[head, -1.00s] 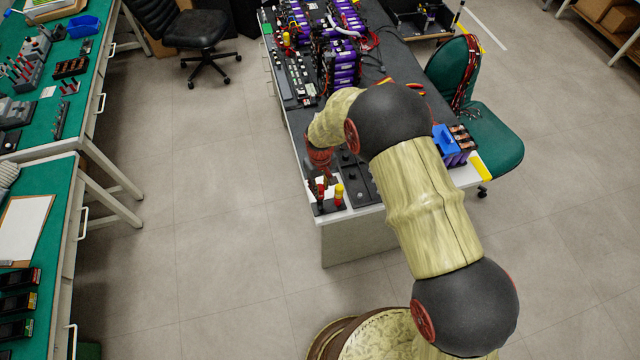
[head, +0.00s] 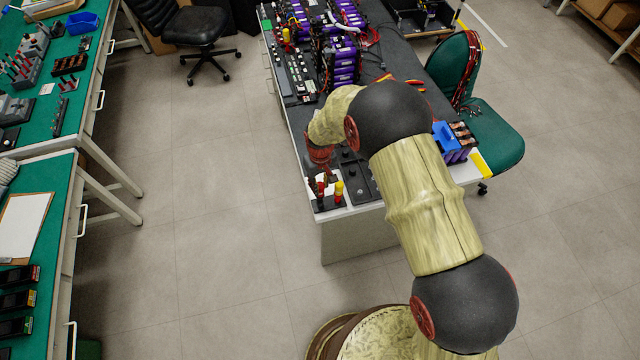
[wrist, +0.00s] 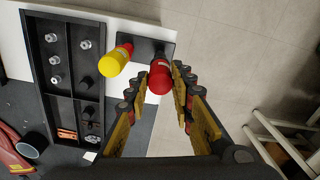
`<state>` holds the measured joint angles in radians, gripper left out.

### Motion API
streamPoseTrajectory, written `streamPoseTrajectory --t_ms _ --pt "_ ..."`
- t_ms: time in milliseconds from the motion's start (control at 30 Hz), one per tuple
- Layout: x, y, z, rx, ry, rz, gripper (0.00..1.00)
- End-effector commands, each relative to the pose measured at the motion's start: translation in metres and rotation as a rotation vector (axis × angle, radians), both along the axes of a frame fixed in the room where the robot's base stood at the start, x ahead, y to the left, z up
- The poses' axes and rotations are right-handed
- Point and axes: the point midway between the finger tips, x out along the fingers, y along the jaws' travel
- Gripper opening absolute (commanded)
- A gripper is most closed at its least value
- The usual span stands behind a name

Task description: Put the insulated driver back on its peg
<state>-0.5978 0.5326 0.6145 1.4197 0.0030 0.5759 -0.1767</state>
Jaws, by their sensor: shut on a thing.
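The insulated driver with a red handle (wrist: 160,82) is between the fingertips of my gripper (wrist: 161,72), which is shut on it. In the wrist view its handle end faces the camera, over or beside the edge of a small black stand (wrist: 135,42). Its shaft is hidden, so I cannot tell whether it sits on a peg. A yellow-handled driver with a red part (wrist: 114,62) stands at the stand's left, just left of my gripper. In the head view my gripper (head: 321,178) is low over the stand (head: 330,204) at the table's near left corner.
A black compartment tray (wrist: 62,85) with several small metal parts lies left of the stand. Battery modules (head: 343,65) stand farther along the table. A blue holder (head: 447,142) is near the right edge. Open floor (head: 220,220) lies left of the table.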

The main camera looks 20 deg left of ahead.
Motion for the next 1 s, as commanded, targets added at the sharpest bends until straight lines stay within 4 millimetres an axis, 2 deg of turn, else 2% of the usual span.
streamPoseTrajectory --t_ms 367,1000 --pt "0.0 0.0 -0.018 0.001 -0.001 0.0 0.0" --pt "0.0 0.0 -0.023 0.001 -0.001 0.0 0.0"
